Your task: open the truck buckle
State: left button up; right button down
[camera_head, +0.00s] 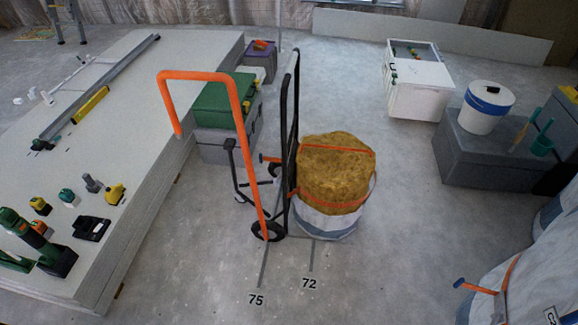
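A hand truck with an orange handle (200,75) and a black frame (288,125) stands upright near the middle of the head view. A rough yellow-brown load (335,175) in a white bag or tub (325,222) sits against its right side. An orange strap (335,203) runs around the load, and another orange line crosses its top. A short orange piece (269,158) sticks out to the left behind the frame. I cannot tell whether it is the buckle; no buckle detail is clear. Neither of my grippers is in view.
A stack of pale panels (130,130) with tools on it fills the left. Green and grey cases (225,105) stand behind the handle. A white cabinet (420,85), a grey box (480,150) and white strapped bags (530,270) are at right.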

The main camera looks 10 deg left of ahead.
aim_at(276, 181)
jog(key=i+j, duration=0.75)
jog(key=j, duration=0.2)
jog(key=i+j, duration=0.4)
jog(key=i+j+z, duration=0.1)
jog(key=i+j, duration=0.25)
jog(key=j, duration=0.2)
jog(key=i+j, duration=0.15)
jog(key=j, duration=0.2)
jog(key=i+j, duration=0.1)
jog(key=j, duration=0.2)
jog(key=i+j, duration=0.15)
jog(key=j, duration=0.2)
